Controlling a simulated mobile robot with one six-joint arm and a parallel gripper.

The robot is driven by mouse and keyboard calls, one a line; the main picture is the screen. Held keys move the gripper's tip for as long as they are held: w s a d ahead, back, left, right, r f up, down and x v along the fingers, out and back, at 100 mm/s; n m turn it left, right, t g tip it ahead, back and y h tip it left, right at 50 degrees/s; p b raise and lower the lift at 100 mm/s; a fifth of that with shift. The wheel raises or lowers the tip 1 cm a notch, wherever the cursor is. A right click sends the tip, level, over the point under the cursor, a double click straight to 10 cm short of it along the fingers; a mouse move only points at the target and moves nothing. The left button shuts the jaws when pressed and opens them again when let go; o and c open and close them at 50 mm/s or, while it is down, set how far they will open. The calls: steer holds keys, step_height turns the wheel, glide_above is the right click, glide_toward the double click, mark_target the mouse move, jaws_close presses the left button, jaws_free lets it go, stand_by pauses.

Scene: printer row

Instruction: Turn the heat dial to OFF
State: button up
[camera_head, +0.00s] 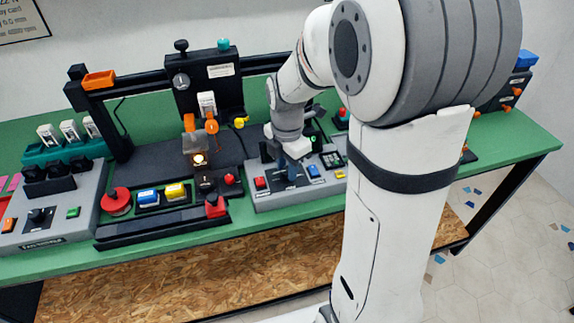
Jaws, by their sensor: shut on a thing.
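My gripper (292,176) points down at a dark labelled plate on the grey control box (321,191) at the middle of the bench. It is shut on a small control there, which I take to be the heat dial. The fingers and wrist hide the dial, so I cannot read its setting. White markings show on the plate just below the fingers.
A red button (260,183) and a blue button (313,171) flank my gripper closely. A black printer (205,85) with a red stop knob (116,201) stands to the left. Another grey box (70,232) with a black knob is at far left.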

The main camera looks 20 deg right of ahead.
steer(key=shift+n, duration=0.5)
steer(key=o, duration=1)
steer(key=shift+r, duration=0.1)
step_height(320, 180, up, 8)
steer(key=shift+f, duration=0.15)
steer(key=s+m+t, duration=0.1)
steer(key=s+m, duration=0.4)
steer(key=m, duration=0.3)
steer(key=s+m, duration=0.5)
steer(key=m, duration=0.2)
steer(key=s+m+t+p, duration=0.1)
steer(key=s+m, duration=0.4)
steer(key=m, duration=0.3)
steer(key=shift+r+m+t, duration=0.3)
steer(key=shift+r, duration=0.05)
